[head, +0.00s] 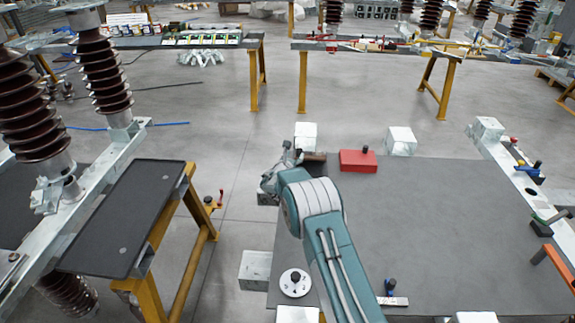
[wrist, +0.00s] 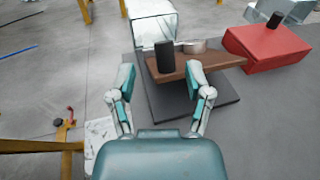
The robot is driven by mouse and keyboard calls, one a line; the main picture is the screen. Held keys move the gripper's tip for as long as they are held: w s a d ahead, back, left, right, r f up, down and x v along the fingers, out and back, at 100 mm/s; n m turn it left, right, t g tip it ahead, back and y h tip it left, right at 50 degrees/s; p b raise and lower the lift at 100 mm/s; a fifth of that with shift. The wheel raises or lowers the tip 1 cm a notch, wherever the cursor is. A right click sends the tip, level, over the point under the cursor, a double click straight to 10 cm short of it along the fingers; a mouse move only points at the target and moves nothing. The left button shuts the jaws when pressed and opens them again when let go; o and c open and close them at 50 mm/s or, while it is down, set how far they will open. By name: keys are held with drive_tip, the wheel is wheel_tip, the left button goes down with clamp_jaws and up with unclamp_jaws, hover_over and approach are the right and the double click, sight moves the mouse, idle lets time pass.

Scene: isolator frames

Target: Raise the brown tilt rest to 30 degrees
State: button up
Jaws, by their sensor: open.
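The brown tilt rest (wrist: 222,62) is a brown board over a dark base plate (wrist: 222,106) in the wrist view. A black upright knob (wrist: 165,58) stands at its left end, and a pale round part (wrist: 195,46) shows behind the board. Its angle is hard to read; it looks low. In the head view a little of the brown board (head: 315,157) shows just right of my gripper. My gripper (wrist: 158,78) is open and empty, its fingers either side of the knob in the picture. The right finger overlaps the board's front edge; I cannot tell whether it touches.
A red block (head: 358,161) with a dark knob lies right of the rest. Pale blocks (head: 306,132) (head: 401,141) stand behind. A white dial (head: 295,283) sits at the grey mat's (head: 430,230) near left edge. The mat's middle is clear. A yellow-legged stand (head: 195,205) is at left.

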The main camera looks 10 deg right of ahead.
drive_tip(key=f+v, duration=0.1)
drive_tip(key=v, duration=0.5)
drive_tip(key=shift+s+a+r, duration=0.2)
drive_tip(key=shift+r, duration=0.3)
